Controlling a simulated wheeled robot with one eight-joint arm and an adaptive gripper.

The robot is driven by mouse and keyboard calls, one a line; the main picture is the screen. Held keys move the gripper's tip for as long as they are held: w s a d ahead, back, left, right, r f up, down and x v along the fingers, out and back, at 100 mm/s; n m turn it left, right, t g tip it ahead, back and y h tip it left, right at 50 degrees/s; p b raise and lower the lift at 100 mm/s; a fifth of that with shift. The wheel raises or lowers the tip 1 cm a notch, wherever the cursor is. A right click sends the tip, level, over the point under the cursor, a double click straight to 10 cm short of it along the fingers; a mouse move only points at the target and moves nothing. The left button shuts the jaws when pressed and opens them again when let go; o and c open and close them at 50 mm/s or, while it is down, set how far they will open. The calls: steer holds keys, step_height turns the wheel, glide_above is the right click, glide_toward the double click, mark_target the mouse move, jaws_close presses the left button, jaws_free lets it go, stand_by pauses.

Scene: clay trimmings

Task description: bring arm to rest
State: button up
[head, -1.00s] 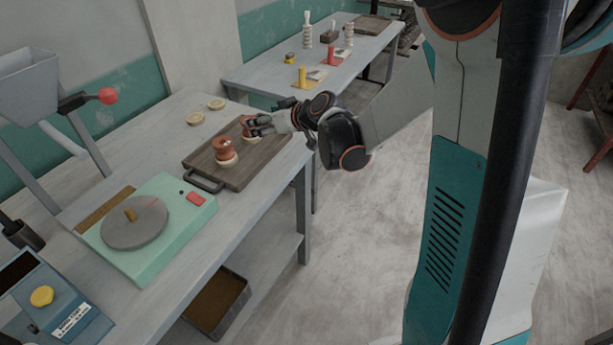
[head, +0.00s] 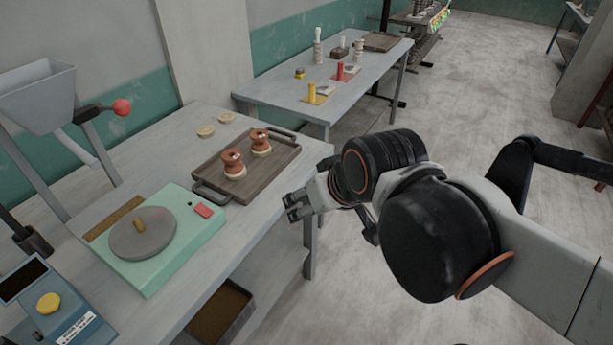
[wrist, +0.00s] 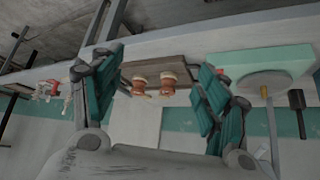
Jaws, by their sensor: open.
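My gripper (head: 293,207) is open and empty, off the front edge of the near table, to the right of the wooden tray (head: 226,196). In the wrist view my gripper (wrist: 158,82) shows its teal-padded fingers spread apart with nothing between them close up. Two brown clay pieces (head: 234,164) on pale round bases stand upright on the tray, apart from each other. They also show beyond the fingers in the wrist view (wrist: 168,80). My arm reaches in from the right of the head view.
The near table (head: 262,235) also holds a green wheel unit (head: 185,255), two pale discs (head: 206,131), a grey hopper (head: 38,95) and a blue device (head: 45,300). A second table (head: 268,92) with small tools stands behind. Floor at right is mostly clear.

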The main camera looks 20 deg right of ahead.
steer(key=shift+s+d+f+h, duration=0.15)
steer(key=shift+s, duration=0.45)
steer(key=shift+s+d+f+h, duration=0.15)
steer(key=shift+s, duration=0.4)
stand_by(0.4)
